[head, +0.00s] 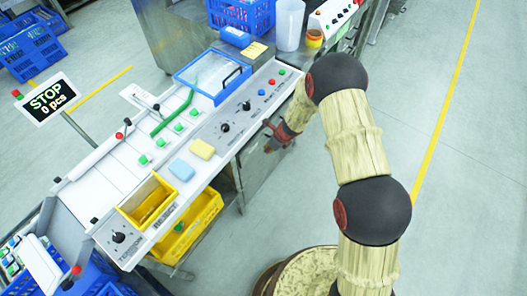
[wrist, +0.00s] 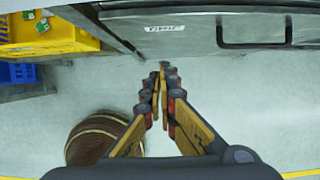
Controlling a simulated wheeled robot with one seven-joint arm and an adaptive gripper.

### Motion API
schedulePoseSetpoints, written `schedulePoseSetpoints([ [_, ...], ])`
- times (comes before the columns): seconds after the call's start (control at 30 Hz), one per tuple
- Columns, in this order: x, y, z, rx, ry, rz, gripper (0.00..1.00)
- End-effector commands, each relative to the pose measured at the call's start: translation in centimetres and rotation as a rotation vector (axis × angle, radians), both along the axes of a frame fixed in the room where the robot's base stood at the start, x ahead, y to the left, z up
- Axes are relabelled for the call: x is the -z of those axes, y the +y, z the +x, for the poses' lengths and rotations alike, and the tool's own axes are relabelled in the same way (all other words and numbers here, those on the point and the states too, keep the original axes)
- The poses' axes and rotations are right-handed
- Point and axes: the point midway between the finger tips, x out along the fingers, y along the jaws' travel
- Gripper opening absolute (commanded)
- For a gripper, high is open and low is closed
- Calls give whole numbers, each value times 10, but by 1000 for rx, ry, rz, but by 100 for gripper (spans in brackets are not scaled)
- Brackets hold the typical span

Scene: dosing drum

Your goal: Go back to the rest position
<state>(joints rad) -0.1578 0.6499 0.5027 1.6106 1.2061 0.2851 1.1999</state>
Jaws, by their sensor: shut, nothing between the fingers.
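My gripper (head: 275,141) hangs beside the front face of the machine, below the panel's right part, at the end of my bent arm. In the wrist view my gripper (wrist: 163,70) points toward the machine's grey front, its two yellow-and-dark fingers meeting at the tips with nothing between them. The control panel (head: 222,128) carries knobs, green buttons, a blue sponge and a yellow sponge. A blue-framed clear lid (head: 213,76) lies at its upper part. My gripper appears apart from the panel.
A yellow reject bin (head: 190,232) sits under the panel's front left; it also shows in the wrist view (wrist: 50,38). A STOP display (head: 49,99) stands at left. Blue crates (head: 28,50) stand on the floor at upper left. The grey floor (head: 465,190) at right is open.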

Motion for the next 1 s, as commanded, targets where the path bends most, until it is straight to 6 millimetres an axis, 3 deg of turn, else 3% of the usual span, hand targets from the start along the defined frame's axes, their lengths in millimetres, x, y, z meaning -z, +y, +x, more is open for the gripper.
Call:
schedulePoseSetpoints([
  [0.03,-9,-3,-2,0,-1,0,0],
  [0.23,-24,-8,-6,0,0,0,0],
  [0.57,-26,-9,-7,-12,-3,-4,0],
  [0.73,-26,-2,-13,-155,-26,-10,0],
  [0.9,-19,4,-65,-497,-13,-16,0],
  [1.0,-37,5,-93,-722,-29,-14,0],
])
